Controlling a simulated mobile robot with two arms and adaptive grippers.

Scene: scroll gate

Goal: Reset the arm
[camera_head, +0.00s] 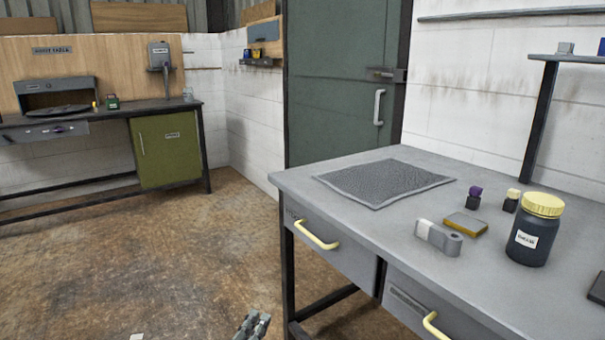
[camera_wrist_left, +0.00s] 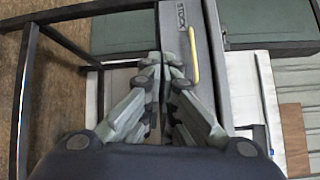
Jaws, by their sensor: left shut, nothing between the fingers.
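My left gripper (camera_head: 254,326) shows at the bottom edge of the head view, low in front of the grey workbench (camera_head: 290,182). In the left wrist view the same gripper (camera_wrist_left: 163,62) has its fingertips together, with nothing between them. Behind the fingertips in that view are the bench's drawer front (camera_wrist_left: 203,60) and its yellow handle (camera_wrist_left: 194,56). The fingers appear apart from the handle. My right gripper is in neither view.
On the bench are a dark mat (camera_head: 384,182), a dark jar with a yellow lid (camera_head: 534,230), a grey block (camera_head: 438,238) and small stamps (camera_head: 474,198). A green door (camera_head: 335,90) stands behind. Open brown floor (camera_head: 150,265) lies left, before another bench (camera_head: 160,104).

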